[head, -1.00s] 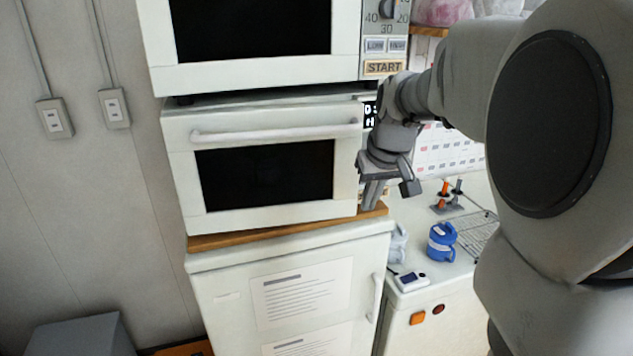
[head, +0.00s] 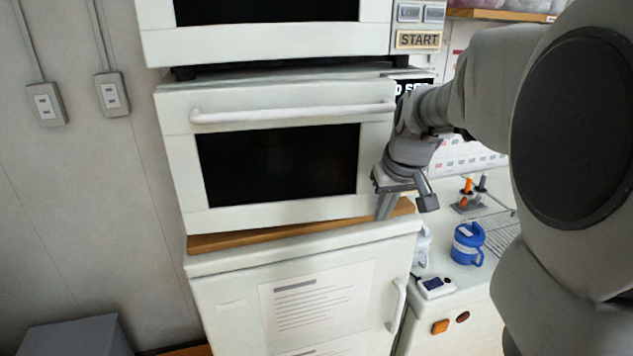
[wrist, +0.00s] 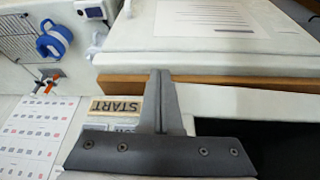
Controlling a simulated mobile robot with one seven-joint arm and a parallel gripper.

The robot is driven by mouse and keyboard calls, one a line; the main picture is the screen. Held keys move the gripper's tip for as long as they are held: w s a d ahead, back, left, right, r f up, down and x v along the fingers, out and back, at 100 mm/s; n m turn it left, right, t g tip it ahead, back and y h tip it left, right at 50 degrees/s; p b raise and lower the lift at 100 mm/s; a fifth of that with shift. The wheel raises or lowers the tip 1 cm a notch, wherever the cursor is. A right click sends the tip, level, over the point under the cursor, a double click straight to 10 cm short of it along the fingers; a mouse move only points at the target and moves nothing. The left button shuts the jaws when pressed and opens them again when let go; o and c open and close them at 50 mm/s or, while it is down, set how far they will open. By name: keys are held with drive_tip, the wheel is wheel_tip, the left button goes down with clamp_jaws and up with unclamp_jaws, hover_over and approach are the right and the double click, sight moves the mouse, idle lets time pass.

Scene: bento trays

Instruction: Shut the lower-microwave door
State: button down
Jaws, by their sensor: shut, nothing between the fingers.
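The lower microwave (head: 178,170) is white and stands on a wooden board on a cabinet. Its door (head: 285,213) has a dark window and a long white handle (head: 290,115) along the top. The door looks flat against the front or nearly so; I cannot tell whether a small gap is left. My gripper (head: 387,212) is shut and empty, pointing down by the door's right edge; contact is unclear. In the wrist view my gripper's fingers (wrist: 159,74) are together, beside the white front and dark window (wrist: 285,145).
The upper microwave (head: 270,43) sits above, with a START button (head: 418,40). The white cabinet (head: 235,290) with its handle (head: 398,306) is below. A blue mug (head: 467,244) and a small meter (head: 434,287) lie on the counter at right.

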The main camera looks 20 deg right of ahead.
sight(374, 195)
drive_tip(key=shift+w, duration=0.35)
drive_tip(key=shift+n+y, duration=0.3)
drive_tip(key=shift+n, duration=0.4)
drive_tip(key=w, duration=0.2)
drive_tip(key=w+p, duration=0.1)
drive_tip(key=w, duration=0.1)
drive_tip(key=shift+w+d, duration=0.2)
drive_tip(key=shift+w, duration=0.05)
drive_tip(key=shift+w+r, duration=0.15)
drive_tip(key=shift+w, duration=0.05)
drive_tip(key=shift+s, duration=0.1)
